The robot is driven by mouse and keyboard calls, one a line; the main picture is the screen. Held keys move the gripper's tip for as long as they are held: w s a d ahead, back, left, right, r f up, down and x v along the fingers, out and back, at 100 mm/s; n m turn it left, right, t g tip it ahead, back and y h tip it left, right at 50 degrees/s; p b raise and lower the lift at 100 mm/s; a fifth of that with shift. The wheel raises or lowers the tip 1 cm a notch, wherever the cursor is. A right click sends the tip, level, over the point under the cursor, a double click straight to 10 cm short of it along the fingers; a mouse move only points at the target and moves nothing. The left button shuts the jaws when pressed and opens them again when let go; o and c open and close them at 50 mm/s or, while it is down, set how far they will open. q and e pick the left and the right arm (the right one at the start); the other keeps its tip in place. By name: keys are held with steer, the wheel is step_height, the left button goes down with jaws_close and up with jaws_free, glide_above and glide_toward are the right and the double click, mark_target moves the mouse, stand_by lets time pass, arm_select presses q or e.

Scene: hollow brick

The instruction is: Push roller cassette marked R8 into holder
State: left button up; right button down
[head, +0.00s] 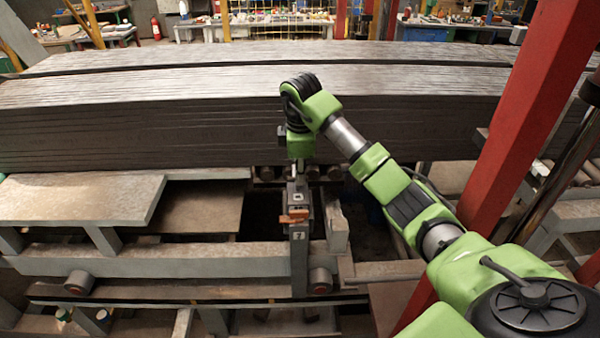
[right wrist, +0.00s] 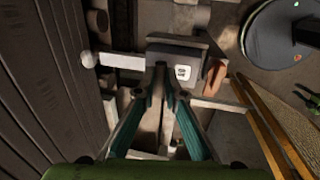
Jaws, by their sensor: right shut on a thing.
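A grey roller cassette (head: 298,198) stands in the middle of the head view, with a small label and an orange handle (head: 294,217) on its front. In the right wrist view the cassette's grey top (right wrist: 178,48) and white label show; the marking is too small to read. My right gripper (head: 297,174) points down onto the cassette from above. Its fingers (right wrist: 163,85) are shut on a part of the cassette. A grey upright post (head: 299,262) with a small mark, seemingly part of the holder, is below it. How deep the cassette sits in it I cannot tell. My left gripper is out of view.
A long stack of dark grey slabs (head: 200,130) runs close behind my right gripper. A red post (head: 510,120) stands to the right, near my right arm. Grey frame beams (head: 160,262) and a plate (head: 80,200) lie to the left.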

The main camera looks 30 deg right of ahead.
steer(key=shift+f+b, duration=0.8)
steer(key=shift+f, duration=0.55)
steer(key=c, duration=2)
jaws_free()
